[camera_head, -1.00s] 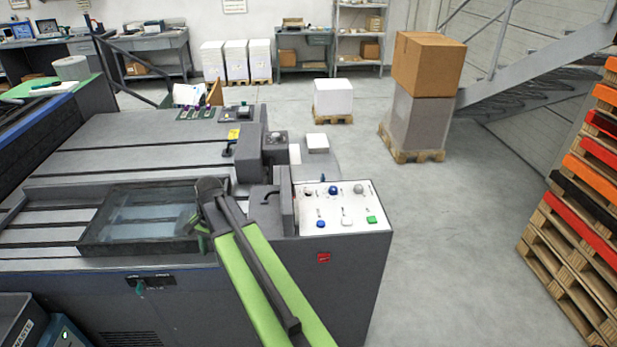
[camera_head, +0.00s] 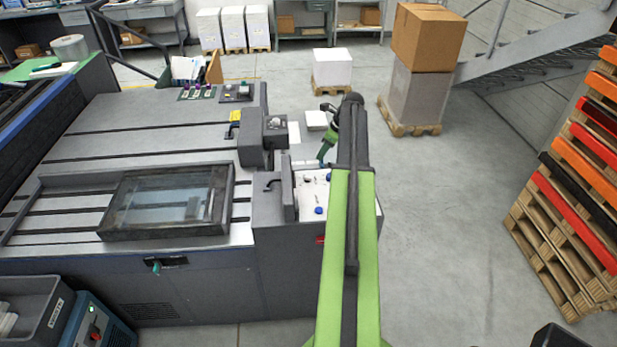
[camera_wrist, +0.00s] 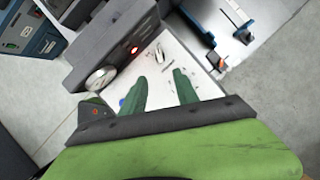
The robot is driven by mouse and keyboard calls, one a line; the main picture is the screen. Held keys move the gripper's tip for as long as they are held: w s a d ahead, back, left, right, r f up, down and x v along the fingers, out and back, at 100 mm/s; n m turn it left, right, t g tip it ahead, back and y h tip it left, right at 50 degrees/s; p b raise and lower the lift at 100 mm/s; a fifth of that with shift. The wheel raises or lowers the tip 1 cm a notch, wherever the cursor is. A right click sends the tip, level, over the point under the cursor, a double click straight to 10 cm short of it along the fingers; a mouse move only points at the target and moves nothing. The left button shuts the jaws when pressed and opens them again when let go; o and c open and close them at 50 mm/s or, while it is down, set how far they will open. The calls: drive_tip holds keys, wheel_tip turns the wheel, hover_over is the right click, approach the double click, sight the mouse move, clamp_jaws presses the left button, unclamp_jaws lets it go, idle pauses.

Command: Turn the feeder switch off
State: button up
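The white control panel (camera_head: 313,200) sits on the right end of the grey machine. Part of it is behind my arm in the head view. In the wrist view the panel (camera_wrist: 165,72) shows a small pale lever switch (camera_wrist: 159,56), a red lit spot (camera_wrist: 134,50) and a blue button (camera_wrist: 122,102). I cannot read labels, so I cannot tell which control is the feeder switch. My gripper (camera_head: 323,157) is over the far part of the panel. In the wrist view its two green fingers (camera_wrist: 160,83) are apart with nothing between them.
A grey upright housing (camera_head: 288,190) stands at the panel's left edge. A glass-topped frame (camera_head: 170,203) lies on the machine bed. Stacked boxes (camera_head: 420,75) and a pallet stack (camera_head: 565,220) stand right. The floor (camera_head: 450,220) between is clear.

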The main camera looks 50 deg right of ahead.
sight(308, 176)
drive_tip(key=b+x, duration=1.3)
drive_tip(key=x, duration=0.2)
drive_tip(key=shift+f, duration=0.35)
drive_tip(key=shift+r, duration=0.1)
clamp_jaws()
